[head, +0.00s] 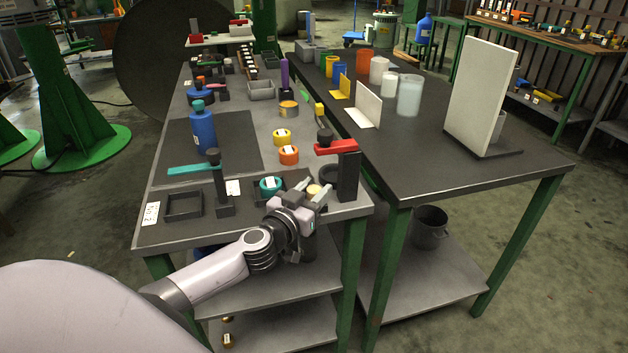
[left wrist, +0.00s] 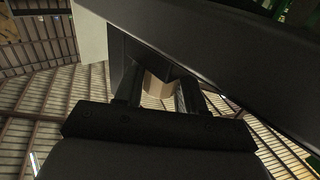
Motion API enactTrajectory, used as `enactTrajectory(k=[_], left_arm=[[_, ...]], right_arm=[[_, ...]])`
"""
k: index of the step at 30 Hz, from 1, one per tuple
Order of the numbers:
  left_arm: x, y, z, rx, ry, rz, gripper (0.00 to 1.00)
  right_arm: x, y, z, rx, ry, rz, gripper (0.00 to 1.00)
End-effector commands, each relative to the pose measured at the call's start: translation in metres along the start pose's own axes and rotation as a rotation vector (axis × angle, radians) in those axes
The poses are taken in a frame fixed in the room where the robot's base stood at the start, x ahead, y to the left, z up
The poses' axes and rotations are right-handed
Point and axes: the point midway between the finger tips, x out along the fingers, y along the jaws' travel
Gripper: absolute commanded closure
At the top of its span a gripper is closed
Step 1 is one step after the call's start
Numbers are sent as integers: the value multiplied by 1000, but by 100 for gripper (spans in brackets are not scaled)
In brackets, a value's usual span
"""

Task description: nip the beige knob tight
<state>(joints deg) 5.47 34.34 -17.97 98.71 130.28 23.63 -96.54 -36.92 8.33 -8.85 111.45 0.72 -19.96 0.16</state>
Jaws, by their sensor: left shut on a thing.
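The beige knob (head: 313,190) shows in the head view near the front right corner of the workbench, beside the black post with the red arm (head: 336,147). My left gripper (head: 311,189) is shut on it, one finger on each side. In the left wrist view the knob (left wrist: 157,86) sits between the two dark fingers, partly hidden by a black part in front of it. The black post rises just right of the gripper. My right gripper is in neither view.
A second black post with a teal arm (head: 193,170) stands to the left, near an empty black square tray (head: 183,206). A teal ring (head: 270,185), an orange ring (head: 289,155) and a blue bottle (head: 203,128) are close by. The bench's front edge is just below the gripper.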

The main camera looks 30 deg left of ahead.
Motion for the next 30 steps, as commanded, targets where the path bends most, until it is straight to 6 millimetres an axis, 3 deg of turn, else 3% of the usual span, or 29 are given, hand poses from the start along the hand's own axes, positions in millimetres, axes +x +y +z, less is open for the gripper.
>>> enactTrajectory(k=[15, 30], left_arm=[[0, 0, 4, 1, -1, 263, 91], [0, 0, 1, -3, 0, 307, 91]], right_arm=[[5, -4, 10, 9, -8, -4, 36], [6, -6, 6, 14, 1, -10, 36]])
